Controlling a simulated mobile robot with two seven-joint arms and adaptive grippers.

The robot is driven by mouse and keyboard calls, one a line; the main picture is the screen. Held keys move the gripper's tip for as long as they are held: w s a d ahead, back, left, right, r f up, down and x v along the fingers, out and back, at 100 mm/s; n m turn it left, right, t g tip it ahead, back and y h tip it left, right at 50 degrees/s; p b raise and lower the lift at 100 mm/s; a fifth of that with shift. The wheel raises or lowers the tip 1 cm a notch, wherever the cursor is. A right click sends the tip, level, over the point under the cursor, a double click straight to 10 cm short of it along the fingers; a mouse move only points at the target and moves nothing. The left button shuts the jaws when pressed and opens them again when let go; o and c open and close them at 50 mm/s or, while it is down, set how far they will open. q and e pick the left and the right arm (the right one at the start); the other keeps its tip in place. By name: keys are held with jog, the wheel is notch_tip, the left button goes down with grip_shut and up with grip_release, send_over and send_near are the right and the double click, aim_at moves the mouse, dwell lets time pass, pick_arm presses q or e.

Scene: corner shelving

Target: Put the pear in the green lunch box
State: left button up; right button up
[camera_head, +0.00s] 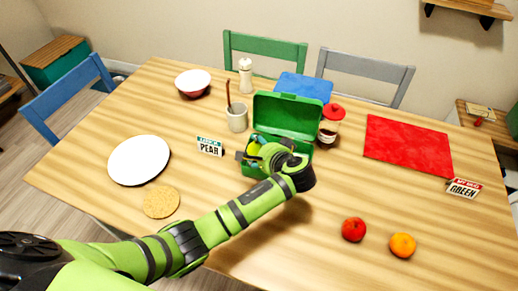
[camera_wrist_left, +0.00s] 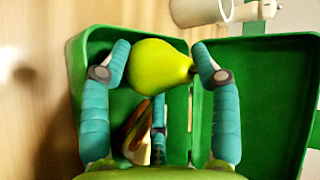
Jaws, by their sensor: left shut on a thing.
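The green lunch box (camera_head: 287,114) stands open on the wooden table, its lid raised at the back. My left gripper (camera_head: 252,152) is over the box's open lower part and largely hidden behind my own wrist in the head view. In the left wrist view its two teal fingers (camera_wrist_left: 160,65) are shut on the yellow-green pear (camera_wrist_left: 155,66), one at each end. The pear is over or inside the opening of the lunch box (camera_wrist_left: 85,50); its exact height is hard to tell. Something brown and reddish (camera_wrist_left: 135,130) lies below it, partly hidden. My right gripper is not in view.
A mug (camera_head: 237,118), a jar with a red lid (camera_head: 329,128) and a "PEAR" sign (camera_head: 209,147) stand close around the box. A red mat (camera_head: 408,145) lies to the right. An apple (camera_head: 354,229) and an orange (camera_head: 402,245) lie in front. A white plate (camera_head: 139,160) lies left.

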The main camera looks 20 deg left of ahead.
pick_arm(q)
jog(key=shift+s+f, duration=0.1)
jog(key=shift+f, duration=0.5)
jog(key=o, duration=0.9)
jog(key=shift+f, duration=0.15)
jog(key=shift+s, duration=0.1)
jog(key=v, duration=0.8)
jog(key=r+v, duration=0.1)
jog(key=v, duration=0.3)
jog(key=shift+r, duration=0.25)
